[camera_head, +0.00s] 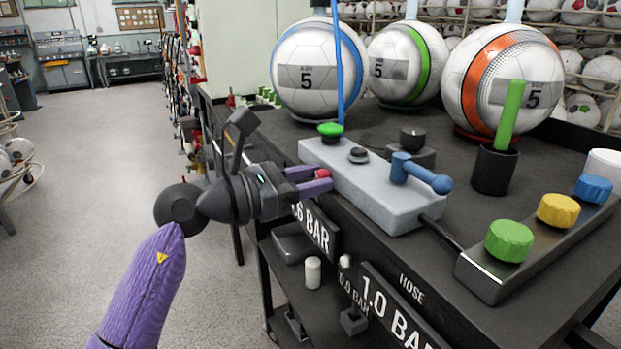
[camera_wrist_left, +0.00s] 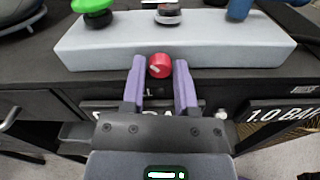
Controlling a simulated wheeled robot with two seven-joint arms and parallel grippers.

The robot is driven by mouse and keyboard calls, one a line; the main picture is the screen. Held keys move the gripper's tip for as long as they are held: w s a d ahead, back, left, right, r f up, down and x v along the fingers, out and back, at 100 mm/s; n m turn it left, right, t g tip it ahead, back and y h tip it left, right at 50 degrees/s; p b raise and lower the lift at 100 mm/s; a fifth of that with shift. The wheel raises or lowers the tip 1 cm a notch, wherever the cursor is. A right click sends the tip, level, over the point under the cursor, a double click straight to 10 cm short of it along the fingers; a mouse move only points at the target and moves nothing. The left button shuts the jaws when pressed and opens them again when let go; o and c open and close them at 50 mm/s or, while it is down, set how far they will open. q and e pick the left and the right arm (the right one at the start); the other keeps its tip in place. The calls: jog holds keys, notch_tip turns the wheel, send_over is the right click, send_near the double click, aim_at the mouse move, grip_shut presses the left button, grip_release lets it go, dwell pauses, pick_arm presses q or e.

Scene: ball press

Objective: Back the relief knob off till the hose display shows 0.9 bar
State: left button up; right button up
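The red relief knob (camera_head: 322,174) sits at the front of the grey press block (camera_head: 375,190). My right gripper is in neither view.
A second display (camera_head: 316,231), partly hidden by my gripper, ends in "6 BAR". A blue lever (camera_head: 420,173) and green button (camera_head: 330,130) stand on the block. Green, yellow and blue knobs (camera_head: 558,210) are at right. Balls (camera_head: 318,68) stand behind. Floor at left is clear.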

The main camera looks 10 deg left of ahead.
pick_arm(q)
grip_shut()
jog(key=n+p, duration=0.1)
jog(key=p, duration=0.1)
jog(key=r+n+p, duration=0.1)
jog(key=n+p, duration=0.1)
jog(key=p, duration=0.1)
jog(key=shift+f+n+p, duration=0.15)
jog(key=shift+n+p, duration=0.15)
jog(key=shift+n, duration=0.1)
jog(key=shift+f, duration=0.3)
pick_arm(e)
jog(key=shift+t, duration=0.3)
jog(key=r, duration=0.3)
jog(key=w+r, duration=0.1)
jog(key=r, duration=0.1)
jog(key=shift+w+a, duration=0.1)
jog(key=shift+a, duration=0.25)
pick_arm(q)
jog(key=shift+o, duration=2.4)
grip_release()
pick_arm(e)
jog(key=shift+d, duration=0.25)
